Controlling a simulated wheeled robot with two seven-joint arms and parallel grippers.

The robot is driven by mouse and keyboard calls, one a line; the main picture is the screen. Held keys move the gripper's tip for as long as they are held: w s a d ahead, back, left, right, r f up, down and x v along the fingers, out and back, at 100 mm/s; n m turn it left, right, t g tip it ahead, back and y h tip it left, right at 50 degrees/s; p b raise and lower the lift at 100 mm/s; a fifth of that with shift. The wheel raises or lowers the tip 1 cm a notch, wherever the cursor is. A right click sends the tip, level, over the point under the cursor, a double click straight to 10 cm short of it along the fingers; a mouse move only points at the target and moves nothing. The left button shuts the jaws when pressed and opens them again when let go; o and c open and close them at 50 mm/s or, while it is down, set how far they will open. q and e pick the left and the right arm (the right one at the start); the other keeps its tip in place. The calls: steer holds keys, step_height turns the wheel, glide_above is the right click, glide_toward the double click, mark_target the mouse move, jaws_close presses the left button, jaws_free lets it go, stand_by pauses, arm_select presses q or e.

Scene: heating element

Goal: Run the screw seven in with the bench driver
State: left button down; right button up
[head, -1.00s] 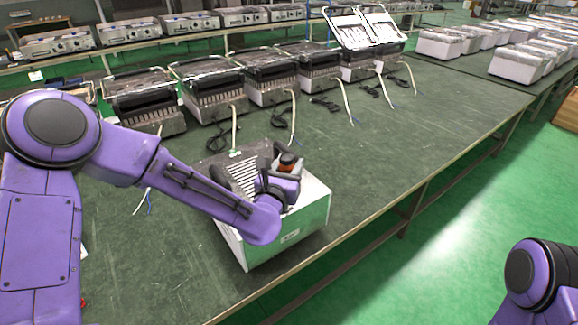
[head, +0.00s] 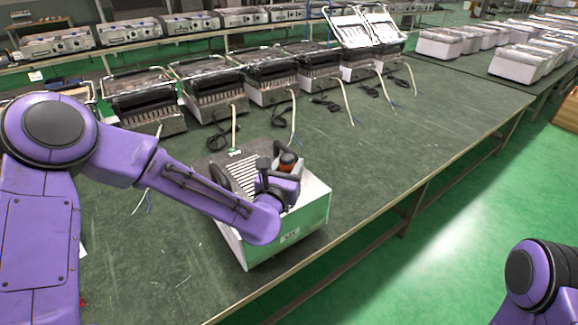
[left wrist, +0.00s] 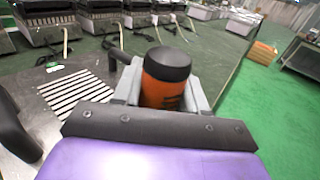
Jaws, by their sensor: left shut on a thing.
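The left wrist view shows the driver (left wrist: 162,88) upright between the two grey fingers. The driver's lower end is hidden by my gripper and wrist. Screw seven cannot be made out. Only the upper part of my right arm shows at the lower right; its gripper is out of view.
Several grill units (head: 206,90) stand in a row behind, with loose cables (head: 234,128) on the green table (head: 420,110). The table's right part is clear.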

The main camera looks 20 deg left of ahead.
mark_target(289, 153)
arm_select(q)
steer(key=shift+f, duration=0.1)
stand_by(0.4)
steer(key=shift+r+p, duration=1.7)
steer(key=shift+r, duration=0.95)
steer(key=shift+f, duration=0.1)
